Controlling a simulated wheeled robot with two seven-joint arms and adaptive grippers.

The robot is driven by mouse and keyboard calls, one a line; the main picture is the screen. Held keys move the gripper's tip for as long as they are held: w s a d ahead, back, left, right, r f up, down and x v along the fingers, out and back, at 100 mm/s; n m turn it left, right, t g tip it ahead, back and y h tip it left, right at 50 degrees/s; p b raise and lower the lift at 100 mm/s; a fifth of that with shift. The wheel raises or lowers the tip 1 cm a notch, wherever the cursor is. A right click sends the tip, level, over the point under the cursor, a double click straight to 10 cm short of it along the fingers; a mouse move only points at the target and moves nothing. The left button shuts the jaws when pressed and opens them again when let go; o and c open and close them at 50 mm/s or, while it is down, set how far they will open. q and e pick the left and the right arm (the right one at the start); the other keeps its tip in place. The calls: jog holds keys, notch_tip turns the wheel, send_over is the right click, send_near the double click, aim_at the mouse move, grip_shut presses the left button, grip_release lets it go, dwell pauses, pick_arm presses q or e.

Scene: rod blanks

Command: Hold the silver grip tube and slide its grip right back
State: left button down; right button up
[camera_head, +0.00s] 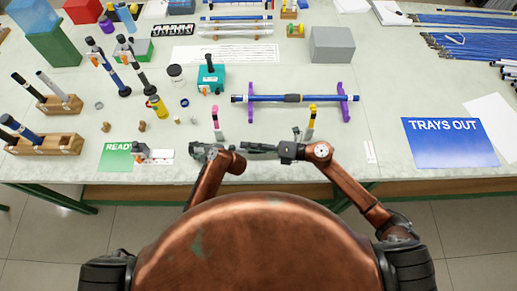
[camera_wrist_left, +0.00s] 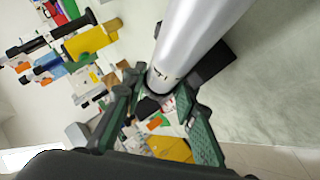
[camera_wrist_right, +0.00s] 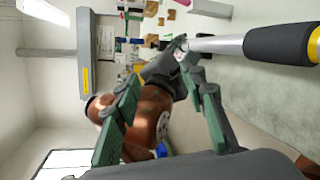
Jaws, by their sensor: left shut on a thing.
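The silver grip tube (camera_wrist_left: 188,42) runs between the fingertips of my left gripper (camera_wrist_left: 158,86), which is shut on it. In the right wrist view the silver tube (camera_wrist_right: 218,44) reaches right to a black grip (camera_wrist_right: 280,44), with yellow beyond it at the picture edge. In the head view my left gripper (camera_head: 205,152) is over the table's front edge, and the tube is hard to make out there. My right gripper (camera_head: 270,150) is to its right. In its wrist view its fingers (camera_wrist_right: 160,95) are apart with nothing clearly between them; the black grip is off to one side.
A blue tube with a dark middle (camera_head: 292,98) lies across purple stands (camera_head: 346,102) behind my grippers. A blue TRAYS OUT sheet (camera_head: 450,143) lies at right. Wooden racks (camera_head: 47,145) with upright tubes stand at left. A grey box (camera_head: 332,45) stands farther back.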

jog(key=s+d+f+m+t+h, duration=0.1)
jog(key=d+f+m+t, duration=0.1)
jog(key=d+f+m, duration=0.1)
jog(key=s+d+f+m+t+h, duration=0.1)
jog(key=d+f+m+t, duration=0.1)
jog(key=d+f+m, duration=0.1)
jog(key=s+d+f+m+t+h, duration=0.1)
jog(key=d+f+m+t+h, duration=0.1)
jog(key=d+f+m, duration=0.2)
jog(key=shift+d+m+t, duration=0.15)
jog(key=shift+d+m, duration=0.1)
jog(key=shift+m, duration=0.5)
jog(key=shift+d+m+t, duration=0.15)
jog(key=shift+d+m, duration=0.1)
jog(key=shift+m, duration=0.5)
jog(key=shift+w+f, duration=0.15)
jog(key=x, duration=1.1)
jog(key=shift+w+a+f, duration=0.1)
jog(key=shift+w, duration=0.15)
grip_shut()
jog(key=shift+a, duration=0.1)
